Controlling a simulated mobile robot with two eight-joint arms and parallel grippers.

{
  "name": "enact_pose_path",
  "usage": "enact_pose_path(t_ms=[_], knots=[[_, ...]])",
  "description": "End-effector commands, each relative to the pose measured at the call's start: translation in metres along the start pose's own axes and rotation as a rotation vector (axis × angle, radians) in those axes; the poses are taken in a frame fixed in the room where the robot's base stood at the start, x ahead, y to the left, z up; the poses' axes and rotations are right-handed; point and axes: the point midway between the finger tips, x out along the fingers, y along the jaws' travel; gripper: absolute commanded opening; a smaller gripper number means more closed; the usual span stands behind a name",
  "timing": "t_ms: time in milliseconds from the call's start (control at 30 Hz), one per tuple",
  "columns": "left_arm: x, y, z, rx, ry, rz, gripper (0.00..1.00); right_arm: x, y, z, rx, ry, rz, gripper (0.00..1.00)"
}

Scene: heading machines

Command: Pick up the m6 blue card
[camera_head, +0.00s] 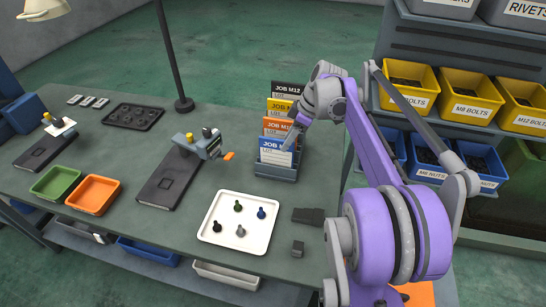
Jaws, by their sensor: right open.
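The blue job card (272,152) has a blue header over a white lower part. It stands upright at the front of a dark card rack (276,173) on the table, and its number is partly covered by my right gripper. Orange, yellow and black-headed cards stand in steps behind it. My right gripper (291,138) reaches down from the upper right and is open at the right side of the blue and orange cards. I cannot tell whether its fingers touch or straddle the blue card. My left gripper is not in view.
A white tray (262,243) with several bolts lies in front of the rack. A small machine (205,148), a lamp pole (170,60), and green (56,183) and orange (93,195) trays are to the left. Shelves with yellow bins (408,91) stand behind my right arm.

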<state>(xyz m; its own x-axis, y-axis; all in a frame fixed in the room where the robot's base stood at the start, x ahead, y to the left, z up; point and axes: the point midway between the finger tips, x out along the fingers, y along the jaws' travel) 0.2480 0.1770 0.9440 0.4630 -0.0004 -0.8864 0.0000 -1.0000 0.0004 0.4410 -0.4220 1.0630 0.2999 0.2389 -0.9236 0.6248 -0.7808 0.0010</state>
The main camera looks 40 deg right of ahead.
Motion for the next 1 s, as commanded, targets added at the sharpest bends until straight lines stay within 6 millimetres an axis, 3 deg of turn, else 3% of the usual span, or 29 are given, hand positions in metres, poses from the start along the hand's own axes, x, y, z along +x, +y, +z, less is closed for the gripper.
enact_pose_path(t_ms=[100,333,600,900,1000], knots=[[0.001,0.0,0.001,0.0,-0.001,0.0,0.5,0.019,0.0,-0.001,-0.001,-0.001,-0.001,0.49],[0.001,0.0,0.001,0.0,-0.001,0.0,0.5,0.037,0.0,-0.003,-0.002,0.0,-0.001,0.49],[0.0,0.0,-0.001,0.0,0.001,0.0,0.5,0.075,0.002,-0.007,-0.001,0.0,0.0,0.49],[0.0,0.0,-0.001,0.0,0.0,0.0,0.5,0.081,0.002,-0.006,0.001,0.0,0.0,0.49],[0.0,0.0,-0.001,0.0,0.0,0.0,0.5,0.081,0.002,-0.006,0.001,0.0,0.0,0.34]])
